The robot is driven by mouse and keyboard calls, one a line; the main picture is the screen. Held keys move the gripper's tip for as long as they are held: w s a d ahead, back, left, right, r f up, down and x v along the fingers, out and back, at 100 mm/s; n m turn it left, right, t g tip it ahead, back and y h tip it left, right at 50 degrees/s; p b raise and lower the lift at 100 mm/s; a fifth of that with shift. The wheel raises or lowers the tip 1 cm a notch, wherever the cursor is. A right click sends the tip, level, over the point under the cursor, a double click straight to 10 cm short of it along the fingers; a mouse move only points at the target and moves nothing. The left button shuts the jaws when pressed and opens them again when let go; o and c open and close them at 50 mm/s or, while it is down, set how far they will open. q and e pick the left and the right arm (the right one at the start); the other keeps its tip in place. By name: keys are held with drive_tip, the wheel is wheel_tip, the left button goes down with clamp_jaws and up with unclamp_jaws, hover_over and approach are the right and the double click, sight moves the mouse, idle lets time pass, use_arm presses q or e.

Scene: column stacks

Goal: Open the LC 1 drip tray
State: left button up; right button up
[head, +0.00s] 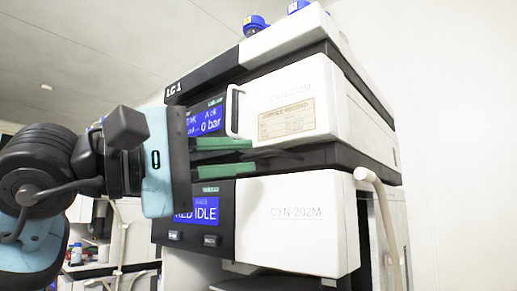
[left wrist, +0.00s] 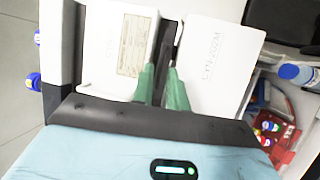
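The LC 1 stack (head: 290,105) stands in the middle of the head view, with "LC 1" on its upper left edge. A dark, thin ledge (head: 285,154), which may be the drip tray's front, lies between the two white CYN-202M modules. It shows as a dark strip in the left wrist view (left wrist: 168,42). My left gripper (head: 254,156) points at this gap. Its green fingers are apart, one above and one below the ledge; I see no clear contact. The fingers also show in the left wrist view (left wrist: 161,70). My right gripper is out of view.
A white handle (head: 232,111) is on the upper module near its screen. The lower screen (head: 197,208) reads "IDLE". A pale tube (head: 385,205) runs down the stack's right side. Blue-capped bottles (head: 255,25) stand on top. A red container (left wrist: 288,143) is at the right.

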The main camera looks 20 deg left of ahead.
sight(256, 155)
use_arm(q)
drive_tip(key=shift+p+x, duration=0.3)
drive_tip(key=shift+x, duration=1.55)
drive_tip(key=shift+c, duration=0.4)
clamp_jaws()
